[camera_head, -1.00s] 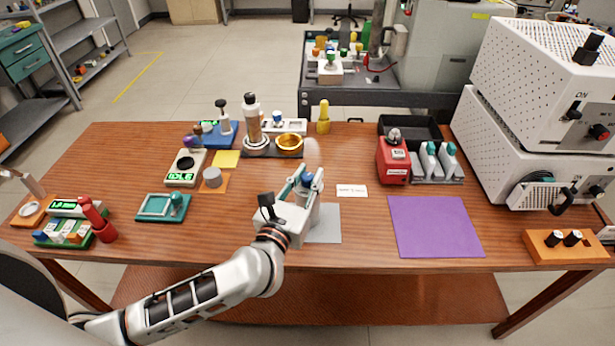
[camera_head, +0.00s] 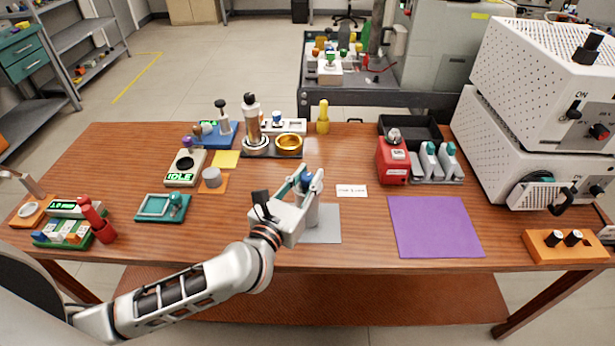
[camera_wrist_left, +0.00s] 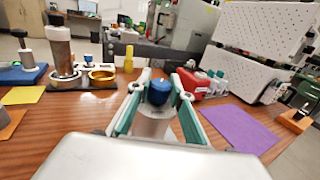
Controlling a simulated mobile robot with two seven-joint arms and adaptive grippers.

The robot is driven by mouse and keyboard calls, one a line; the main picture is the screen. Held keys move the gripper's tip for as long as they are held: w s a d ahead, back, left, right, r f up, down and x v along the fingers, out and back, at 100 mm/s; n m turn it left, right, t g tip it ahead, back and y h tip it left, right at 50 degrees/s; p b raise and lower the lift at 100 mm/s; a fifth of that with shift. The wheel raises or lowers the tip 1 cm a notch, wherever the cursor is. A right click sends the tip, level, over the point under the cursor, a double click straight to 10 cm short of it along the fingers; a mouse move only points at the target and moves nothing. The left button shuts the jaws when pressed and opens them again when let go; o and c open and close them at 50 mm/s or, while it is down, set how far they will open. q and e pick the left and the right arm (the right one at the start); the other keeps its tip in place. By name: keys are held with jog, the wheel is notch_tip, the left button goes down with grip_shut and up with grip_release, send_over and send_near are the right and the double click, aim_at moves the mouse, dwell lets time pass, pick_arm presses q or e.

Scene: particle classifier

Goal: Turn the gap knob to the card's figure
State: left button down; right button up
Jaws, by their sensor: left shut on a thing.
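The blue gap knob (camera_head: 304,181) sits on top of a grey upright cylinder (camera_head: 312,214), which stands on a grey mat (camera_head: 327,231) near the table's front. My left gripper (camera_head: 308,184) is shut on the knob, its fingers on either side. In the left wrist view the blue knob (camera_wrist_left: 159,91) sits between the two green-lined fingers, above the grey cylinder (camera_wrist_left: 152,124). Any scale or mark on the knob is not readable. The white card (camera_head: 352,191) lies flat just right of the cylinder; its print is too small to read surely. My right gripper is not in view.
A purple mat (camera_head: 435,227) lies clear to the right. A red device (camera_head: 392,161) stands behind it. A brass bowl (camera_head: 289,142) and a tall brown-grey cylinder (camera_head: 252,123) stand behind my gripper. A teal tray (camera_head: 162,207) lies left.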

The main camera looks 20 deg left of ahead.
pick_arm(q)
jog(key=shift+f, duration=0.1)
dwell(0.3)
jog(key=c, duration=1.8)
grip_release()
jog(key=shift+o, duration=0.2)
jog(key=s+a, duration=0.1)
jog(key=s, duration=1.1)
jog(key=shift+a, duration=0.4)
